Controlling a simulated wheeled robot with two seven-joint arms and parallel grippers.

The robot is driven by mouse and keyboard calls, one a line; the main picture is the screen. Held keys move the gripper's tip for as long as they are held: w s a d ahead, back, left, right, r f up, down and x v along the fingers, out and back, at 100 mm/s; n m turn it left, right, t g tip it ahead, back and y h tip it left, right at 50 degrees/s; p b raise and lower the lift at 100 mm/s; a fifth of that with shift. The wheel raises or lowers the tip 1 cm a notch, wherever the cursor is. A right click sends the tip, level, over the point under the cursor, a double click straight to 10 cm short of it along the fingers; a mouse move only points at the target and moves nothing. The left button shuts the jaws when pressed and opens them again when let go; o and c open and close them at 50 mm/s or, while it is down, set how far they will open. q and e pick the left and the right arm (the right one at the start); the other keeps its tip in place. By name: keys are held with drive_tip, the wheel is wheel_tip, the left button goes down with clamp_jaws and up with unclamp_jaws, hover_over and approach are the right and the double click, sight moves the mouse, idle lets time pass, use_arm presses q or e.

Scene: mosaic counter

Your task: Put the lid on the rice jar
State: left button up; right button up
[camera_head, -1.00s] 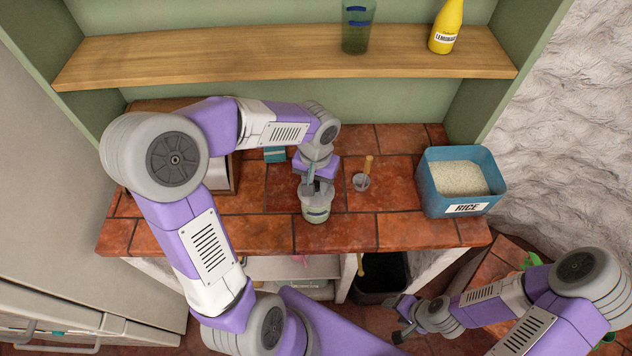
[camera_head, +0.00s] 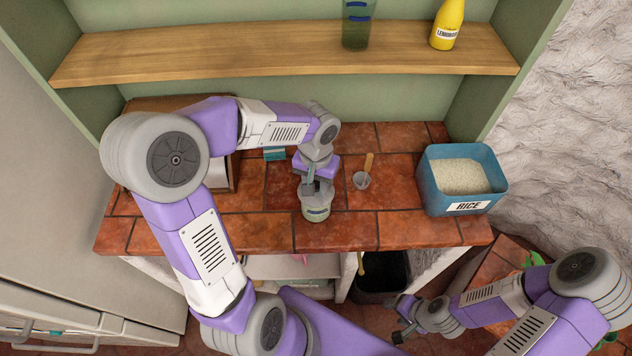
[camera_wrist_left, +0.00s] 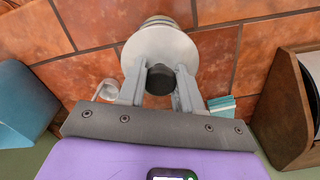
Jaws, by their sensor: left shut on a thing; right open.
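My left gripper (camera_head: 315,186) is shut on the dark knob (camera_wrist_left: 160,79) of a round grey lid (camera_wrist_left: 150,48). The lid is over a small pale jar (camera_head: 316,211) with a label too small to read, upright near the counter's front edge. In the left wrist view the jar's ringed side (camera_wrist_left: 158,20) shows just beyond the lid. Whether the lid is fully seated I cannot tell. A blue bin (camera_head: 431,192) labelled RICE, open and full of white rice (camera_head: 460,176), stands at the counter's right. My right gripper (camera_head: 399,331) is open and empty, low in front of the counter.
A teal item (camera_head: 275,154) and a wooden box (camera_wrist_left: 282,110) are at the back left.

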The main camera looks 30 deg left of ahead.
use_arm(q)
drive_tip(key=o, duration=1.6)
drive_tip(key=shift+o, duration=0.2)
drive_tip(key=shift+r+p, duration=2.8)
drive_tip(key=shift+r, duration=0.75)
drive_tip(key=shift+f, duration=0.1)
